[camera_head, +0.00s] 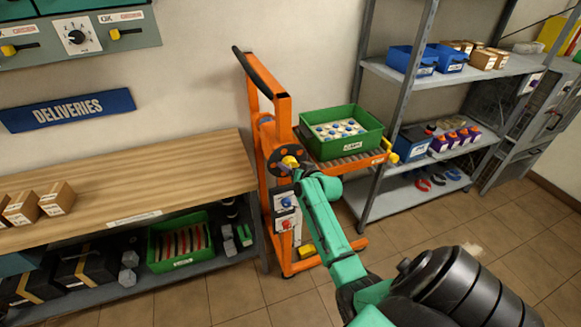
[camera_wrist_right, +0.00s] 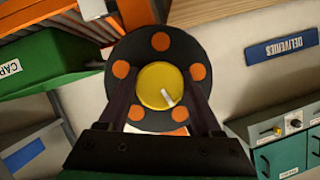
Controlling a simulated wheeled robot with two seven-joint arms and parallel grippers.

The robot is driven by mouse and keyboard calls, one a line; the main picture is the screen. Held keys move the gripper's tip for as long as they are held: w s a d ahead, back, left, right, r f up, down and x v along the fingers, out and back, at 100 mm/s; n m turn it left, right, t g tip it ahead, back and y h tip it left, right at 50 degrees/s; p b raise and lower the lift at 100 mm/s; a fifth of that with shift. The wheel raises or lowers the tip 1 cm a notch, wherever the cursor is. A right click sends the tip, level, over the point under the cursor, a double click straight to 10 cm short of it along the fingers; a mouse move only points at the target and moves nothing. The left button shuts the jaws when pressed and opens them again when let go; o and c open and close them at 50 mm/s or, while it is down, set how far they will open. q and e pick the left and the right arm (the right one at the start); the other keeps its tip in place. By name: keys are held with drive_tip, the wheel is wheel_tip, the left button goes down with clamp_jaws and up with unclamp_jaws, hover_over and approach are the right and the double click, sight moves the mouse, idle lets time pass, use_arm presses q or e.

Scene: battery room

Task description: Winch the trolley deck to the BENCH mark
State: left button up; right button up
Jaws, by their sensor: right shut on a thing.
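The orange trolley (camera_head: 283,108) stands between the wooden bench and the metal shelving. Its deck (camera_head: 353,160) carries a green crate (camera_head: 342,151) of blue-topped cells and sits a little above the bench top's height. A dark winch wheel with orange spots (camera_head: 275,162) is on the trolley's post, with a yellow knob (camera_wrist_right: 160,86) at its middle. My right gripper (camera_head: 298,166) is at the wheel. In the right wrist view its two fingers (camera_wrist_right: 158,100) are on either side of the yellow knob, shut on it. The BENCH mark cannot be made out. My left gripper is not in view.
The wooden bench (camera_head: 120,190) is at the left, with boxes on top and a green crate (camera_head: 180,240) below. Metal shelving (camera_head: 470,68) with blue bins stands at the right. A panel with switches (camera_head: 75,38) is on the wall. Tiled floor (camera_head: 225,300) is clear in front.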

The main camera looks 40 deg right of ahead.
drive_tip(key=shift+f, duration=0.15)
drive_tip(key=o, duration=1.4)
drive_tip(key=shift+s, duration=0.1)
drive_tip(key=b+v, duration=0.2)
drive_tip(key=v, duration=1.2)
drive_tip(key=shift+s+b, duration=0.2)
drive_tip(key=shift+b, duration=0.2)
